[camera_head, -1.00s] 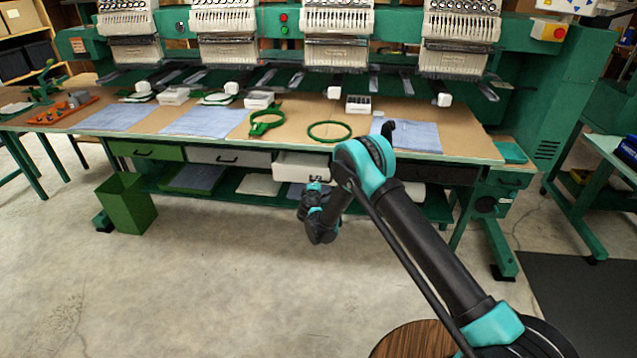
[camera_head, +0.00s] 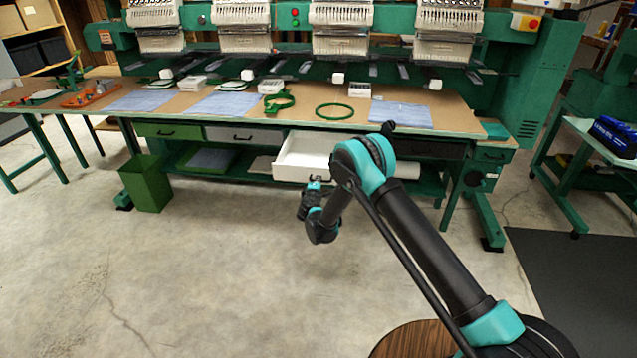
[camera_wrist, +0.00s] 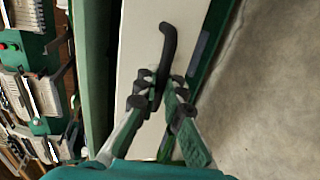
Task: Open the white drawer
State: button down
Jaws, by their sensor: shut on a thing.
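The white drawer (camera_head: 302,158) under the table is pulled out in the head view, and its pale interior shows from above. My gripper (camera_head: 315,184) is at the drawer's front, partly hidden by my own arm. In the wrist view the drawer's white front (camera_wrist: 140,40) fills the middle, with a dark bar handle (camera_wrist: 168,42) on it. My gripper (camera_wrist: 160,92) has its fingers shut on the lower part of this handle. The handle's other end sticks out beyond the fingertips.
A closed green drawer (camera_head: 167,131) and a closed grey drawer (camera_head: 244,136) are to the left. A green bin (camera_head: 147,184) stands on the floor at left. The table top (camera_head: 235,110) holds hoops and blue cloths. The concrete floor in front is clear.

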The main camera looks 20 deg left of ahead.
dwell(0.3)
jog(key=c, duration=1.9)
grip_release()
jog(key=shift+s, duration=0.15)
jog(key=v, duration=1.1)
jog(key=shift+s, duration=0.35)
jog(key=shift+d+r, duration=0.1)
